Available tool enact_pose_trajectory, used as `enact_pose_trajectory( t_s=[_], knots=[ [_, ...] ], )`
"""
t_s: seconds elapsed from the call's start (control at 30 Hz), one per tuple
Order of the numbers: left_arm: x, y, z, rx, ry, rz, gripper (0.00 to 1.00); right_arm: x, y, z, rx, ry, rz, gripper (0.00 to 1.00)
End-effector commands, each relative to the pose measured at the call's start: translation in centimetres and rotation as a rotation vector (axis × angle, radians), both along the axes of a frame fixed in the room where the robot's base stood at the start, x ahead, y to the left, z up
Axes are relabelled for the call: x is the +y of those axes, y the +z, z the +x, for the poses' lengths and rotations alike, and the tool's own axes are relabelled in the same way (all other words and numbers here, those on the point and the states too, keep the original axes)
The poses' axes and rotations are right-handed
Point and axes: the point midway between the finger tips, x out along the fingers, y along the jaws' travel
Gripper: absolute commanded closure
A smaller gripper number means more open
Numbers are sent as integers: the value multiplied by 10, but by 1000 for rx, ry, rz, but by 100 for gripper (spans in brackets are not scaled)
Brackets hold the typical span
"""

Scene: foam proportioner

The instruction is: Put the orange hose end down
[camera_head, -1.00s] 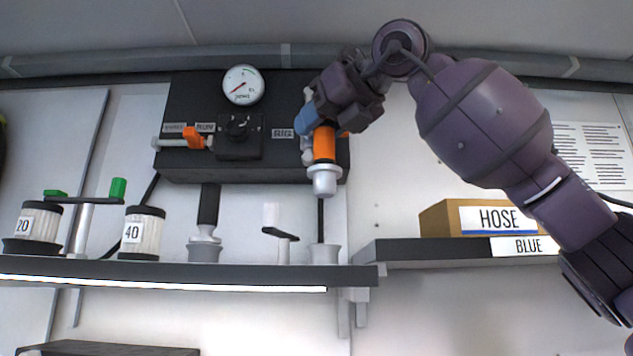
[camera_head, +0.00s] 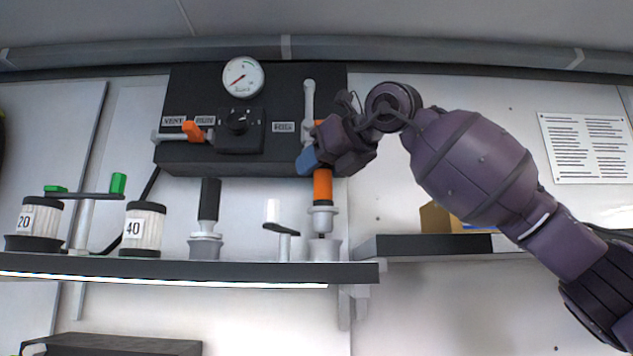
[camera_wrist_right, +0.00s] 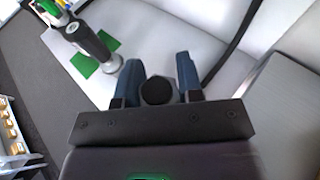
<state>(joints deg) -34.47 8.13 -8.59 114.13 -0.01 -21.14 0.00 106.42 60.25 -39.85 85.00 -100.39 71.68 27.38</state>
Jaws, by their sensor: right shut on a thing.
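The orange hose end (camera_head: 323,187) hangs upright, with a pale grey coupling (camera_head: 323,218) at its bottom. My right gripper (camera_head: 308,160) is shut on its upper part, its blue fingers at either side. The coupling is just above a grey cup (camera_head: 324,250) on the shelf, roughly in line with it; I cannot tell whether they touch. In the right wrist view the fingers (camera_wrist_right: 160,80) flank a dark round end (camera_wrist_right: 157,91), probably the top of the held hose end. My left gripper is not in view.
A black hose end (camera_head: 208,200) stands in another grey cup (camera_head: 205,248) on the shelf (camera_head: 180,270). A small lever (camera_head: 283,232) stands between the cups. The black panel (camera_head: 270,85) with gauge and valve handles is behind. My arm partly covers a cardboard box (camera_head: 433,218).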

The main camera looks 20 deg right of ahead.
Motion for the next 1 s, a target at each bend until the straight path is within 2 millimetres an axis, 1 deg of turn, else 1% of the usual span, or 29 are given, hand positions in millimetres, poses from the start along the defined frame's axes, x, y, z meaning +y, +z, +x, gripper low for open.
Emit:
enact_pose_trajectory(
  t_s=[0.03, 0.13, 0.27, 0.43, 0.47, 0.6, 0.87, 1.0],
  knots=[
    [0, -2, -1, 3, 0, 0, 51, -1, -9, 1, 1, -2, -2, 100],
    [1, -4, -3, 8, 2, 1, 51, -1, -20, 1, 1, -2, -1, 100],
    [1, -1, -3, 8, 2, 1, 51, -2, -25, 4, 0, -1, 1, 100],
    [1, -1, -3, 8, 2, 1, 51, -2, -25, 4, 1, -1, 0, 100],
    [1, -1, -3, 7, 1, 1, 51, -2, -26, 4, 2, -1, 0, 63],
    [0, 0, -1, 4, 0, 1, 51, -2, -26, 4, 2, -1, 0, 42],
    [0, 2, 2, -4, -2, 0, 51, -2, -25, 4, 1, -1, 0, 41],
    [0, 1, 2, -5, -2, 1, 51, -5, -23, -2, -1, -1, 1, 41]
  ],
)
